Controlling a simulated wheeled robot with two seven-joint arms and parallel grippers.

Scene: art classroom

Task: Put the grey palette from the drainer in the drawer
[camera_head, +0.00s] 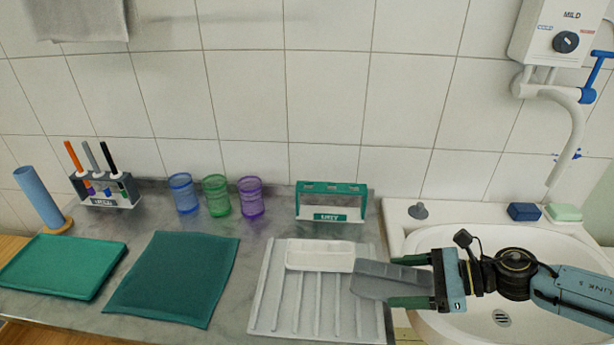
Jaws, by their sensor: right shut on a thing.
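The grey palette (388,280) is held between the fingers of my right gripper (408,281), which reaches in from the right over the sink's left edge. The palette is over the right part of the white ribbed drainer (279,312); I cannot tell whether it still touches it. A white palette (319,255) lies at the back of the drainer, close to the grey one's left end. My left gripper is not in view. No drawer shows clearly.
A green rack (331,188) stands behind the drainer. Three cups, blue (183,193), green (216,195) and purple (251,197), stand along the wall. A dark green cloth (178,276) and a green tray (62,265) lie left. The sink (470,235) is right.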

